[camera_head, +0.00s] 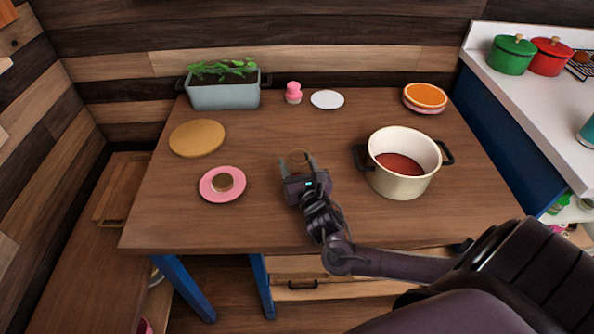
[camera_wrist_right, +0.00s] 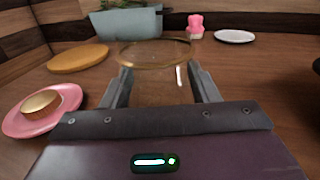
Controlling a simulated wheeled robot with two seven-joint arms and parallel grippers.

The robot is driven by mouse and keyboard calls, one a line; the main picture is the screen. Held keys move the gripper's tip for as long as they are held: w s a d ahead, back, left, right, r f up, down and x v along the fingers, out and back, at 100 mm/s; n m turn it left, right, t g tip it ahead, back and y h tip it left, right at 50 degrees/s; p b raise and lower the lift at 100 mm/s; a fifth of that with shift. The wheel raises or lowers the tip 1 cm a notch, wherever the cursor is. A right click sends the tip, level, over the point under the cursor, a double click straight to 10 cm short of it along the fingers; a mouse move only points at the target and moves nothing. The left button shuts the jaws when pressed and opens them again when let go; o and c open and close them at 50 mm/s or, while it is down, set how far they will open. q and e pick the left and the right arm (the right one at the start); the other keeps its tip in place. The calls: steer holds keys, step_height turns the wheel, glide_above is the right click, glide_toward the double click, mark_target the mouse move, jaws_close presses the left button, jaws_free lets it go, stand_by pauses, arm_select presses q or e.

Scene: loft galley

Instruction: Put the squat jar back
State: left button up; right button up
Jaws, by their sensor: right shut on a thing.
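The squat jar looks like a clear glass vessel with a thin golden rim (camera_head: 299,154). In the right wrist view its rim (camera_wrist_right: 155,47) shows above and between the fingers, and its see-through body is hard to make out. My right gripper (camera_head: 299,168) is shut on the jar near the middle of the table; its fingers also show in the right wrist view (camera_wrist_right: 160,88). I cannot tell whether the jar touches the table. A pink plate (camera_head: 208,190) with a small round golden-brown piece (camera_head: 224,182) on it lies left of the gripper. My left gripper is not in view.
A cream pot (camera_head: 398,186) with dark handles stands right of the gripper. A tan round mat (camera_head: 197,138), grey planter (camera_head: 224,96), pink figure-like item (camera_head: 293,92), white disc (camera_head: 327,99) and orange-topped stack (camera_head: 425,95) lie farther back. Bare wood surrounds the gripper.

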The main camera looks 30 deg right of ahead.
step_height(320, 180, down, 2)
steer(key=shift+f, duration=0.1)
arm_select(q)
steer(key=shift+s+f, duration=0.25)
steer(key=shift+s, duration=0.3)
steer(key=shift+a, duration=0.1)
arm_select(e)
steer(key=shift+f, duration=0.1)
steer(key=o, duration=1.2)
steer(key=shift+o, duration=0.2)
steer(key=shift+s, duration=0.1)
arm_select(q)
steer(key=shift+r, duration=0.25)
arm_select(e)
steer(key=v, duration=1.1)
steer(key=shift+s+a, duration=0.2)
steer(key=shift+s, duration=0.2)
